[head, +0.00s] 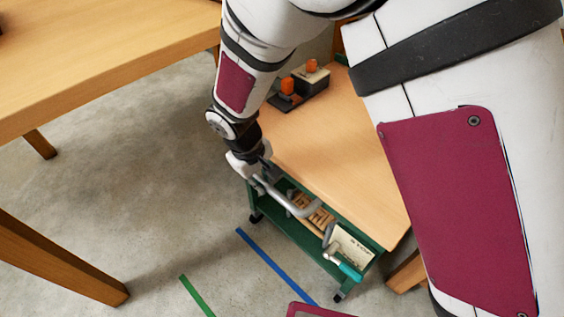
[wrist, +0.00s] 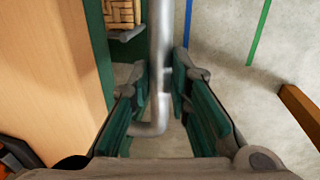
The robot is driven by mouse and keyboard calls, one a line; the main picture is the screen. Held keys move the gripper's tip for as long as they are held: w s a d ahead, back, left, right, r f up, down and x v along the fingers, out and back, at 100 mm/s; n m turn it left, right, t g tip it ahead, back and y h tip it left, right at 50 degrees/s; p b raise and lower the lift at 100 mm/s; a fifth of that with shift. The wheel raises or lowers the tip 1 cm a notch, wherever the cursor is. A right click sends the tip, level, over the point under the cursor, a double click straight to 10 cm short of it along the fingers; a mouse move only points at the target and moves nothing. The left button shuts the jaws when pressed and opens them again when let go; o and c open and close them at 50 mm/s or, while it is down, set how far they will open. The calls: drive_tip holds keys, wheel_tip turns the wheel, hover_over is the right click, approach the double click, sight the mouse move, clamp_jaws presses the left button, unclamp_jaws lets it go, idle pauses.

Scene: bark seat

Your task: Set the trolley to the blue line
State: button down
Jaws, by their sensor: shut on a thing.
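The trolley (head: 290,232) is a low green cart on dark casters with a grey tubular handle (head: 315,213). It stands on the floor along the edge of a wooden bench; how far it reaches under the bench is hidden. The blue line (head: 272,262) runs on the floor beside it, a short gap from its casters, and shows in the wrist view (wrist: 188,22). My gripper (head: 266,177) is shut on the handle; in the wrist view the grey bar passes between its green-padded fingers (wrist: 161,88).
The trolley carries a woven basket (head: 313,212) and a pale box (head: 352,247). A green line (head: 195,295) lies on the floor farther out. The wooden bench (head: 325,140) holds a dark item with orange parts (head: 300,85). Another wooden table (head: 90,60) stands left. Open floor lies between.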

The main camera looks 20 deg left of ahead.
drive_tip(key=shift+s+a, duration=0.45)
drive_tip(key=shift+s, duration=0.4)
drive_tip(key=shift+s+a, duration=0.5)
drive_tip(key=shift+s, duration=0.3)
drive_tip(key=shift+s+a, duration=0.45)
drive_tip(key=shift+s, duration=0.4)
drive_tip(key=c, duration=1.5)
unclamp_jaws()
drive_tip(key=shift+r, duration=0.1)
drive_tip(key=r, duration=0.3)
drive_tip(key=s+r, duration=0.1)
drive_tip(key=r, duration=0.3)
drive_tip(key=s+a+r, duration=0.1)
drive_tip(key=r, duration=0.3)
drive_tip(key=shift+a+r, duration=0.1)
drive_tip(key=shift+r, duration=0.15)
